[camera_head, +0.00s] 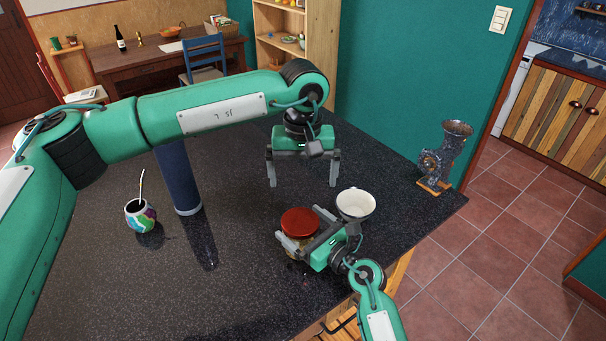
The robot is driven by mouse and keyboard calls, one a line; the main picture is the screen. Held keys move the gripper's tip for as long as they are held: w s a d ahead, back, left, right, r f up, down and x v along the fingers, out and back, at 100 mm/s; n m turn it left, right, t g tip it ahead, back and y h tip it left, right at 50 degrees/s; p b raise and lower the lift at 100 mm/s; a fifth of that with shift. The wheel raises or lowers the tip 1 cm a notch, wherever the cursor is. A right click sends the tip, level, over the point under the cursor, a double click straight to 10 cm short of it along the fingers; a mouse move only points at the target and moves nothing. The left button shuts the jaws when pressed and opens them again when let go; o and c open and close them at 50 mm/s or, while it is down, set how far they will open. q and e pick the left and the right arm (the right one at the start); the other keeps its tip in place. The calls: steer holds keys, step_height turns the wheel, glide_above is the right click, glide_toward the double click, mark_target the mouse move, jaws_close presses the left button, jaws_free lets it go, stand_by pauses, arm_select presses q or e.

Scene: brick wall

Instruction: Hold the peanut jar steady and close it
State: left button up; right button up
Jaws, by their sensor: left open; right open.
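The peanut jar (298,242) stands upright on the dark countertop, with a red lid (299,222) on top. I cannot tell whether the lid is fully closed. My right gripper (297,229) is low at the jar, its open fingers on either side of it and partly hiding it. I cannot tell if the fingers touch the glass. My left gripper (303,184) is open and empty. It points down above the counter, behind and higher than the jar.
A white bowl or cup (355,204) stands close behind my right gripper. A metal grinder (443,158) is at the counter's right corner. A colorful mate cup with a straw (140,214) and a dark blue cylinder (180,178) are on the left. The counter's front middle is clear.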

steer(key=b+v, duration=0.3)
steer(key=v, duration=1)
steer(key=shift+w+f, duration=0.1)
steer(key=shift+s+d, duration=0.35)
